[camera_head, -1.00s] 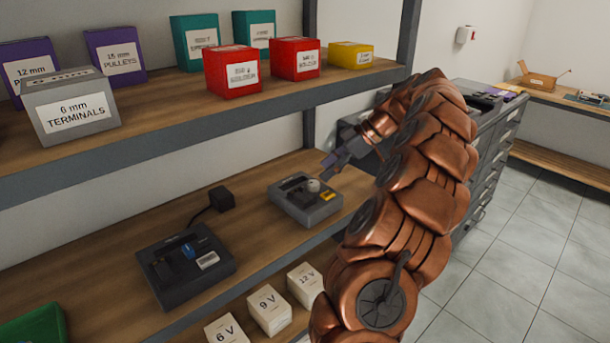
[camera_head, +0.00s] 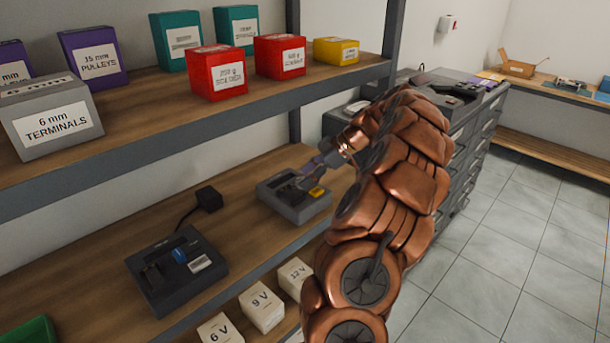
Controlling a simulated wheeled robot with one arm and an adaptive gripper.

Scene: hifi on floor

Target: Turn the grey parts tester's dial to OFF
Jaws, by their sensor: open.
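The grey parts tester (camera_head: 290,207) sits on the lower wooden shelf, left of my arm. It has a yellow label at its right front. My gripper (camera_head: 306,178) is open, with its fingers low over the right part of the tester's top. The fingers cover the dial, so I cannot see its setting. I cannot tell whether the fingers touch the dial.
A dark device with a blue part (camera_head: 177,268) and a black plug (camera_head: 209,198) lie left on the same shelf. The upper shelf (camera_head: 160,118) with boxes overhangs behind. White voltage boxes (camera_head: 262,309) stand below. Grey drawers (camera_head: 470,130) are at the right.

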